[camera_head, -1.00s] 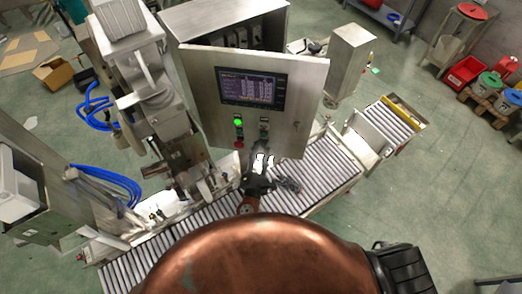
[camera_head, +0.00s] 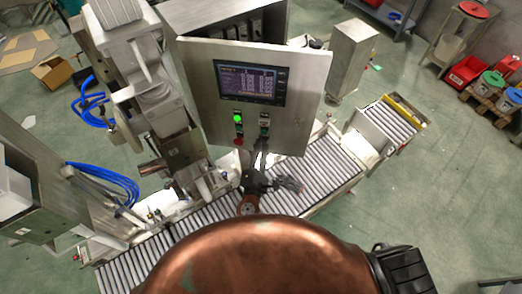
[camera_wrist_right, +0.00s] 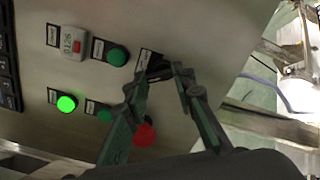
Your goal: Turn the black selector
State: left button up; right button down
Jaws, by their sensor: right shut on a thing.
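The black selector (camera_wrist_right: 157,72) sits on the steel control panel (camera_wrist_right: 215,35), beside a dark label. My right gripper (camera_wrist_right: 160,76) reaches up to it in the wrist view, one finger on each side, and is shut on it. The fingers hide part of the selector, so its angle is hard to read. In the head view my right gripper (camera_head: 260,148) is at the lower part of the panel (camera_head: 305,95), below the screen. The selector is too small and covered to make out there. My left gripper is not in view.
The panel carries a lit green lamp (camera_wrist_right: 67,103), a dark green button (camera_wrist_right: 117,56) and a red button (camera_wrist_right: 145,133) close to the fingers. A screen (camera_head: 250,84) is above. A roller conveyor (camera_head: 325,170) runs below the panel.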

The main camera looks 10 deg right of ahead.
jog(key=shift+s+d+m+b, duration=0.1)
jog(key=shift+m+b, duration=1.6)
jog(key=shift+b, duration=0.3)
jog(key=shift+d+m+b, duration=0.1)
jog(key=shift+m+b, duration=1.6)
jog(key=shift+b, duration=0.3)
jog(key=c, duration=1.6)
grip_release()
jog(key=shift+s+a, duration=0.15)
jog(key=shift+s, duration=0.05)
jog(key=shift+v, duration=3.55)
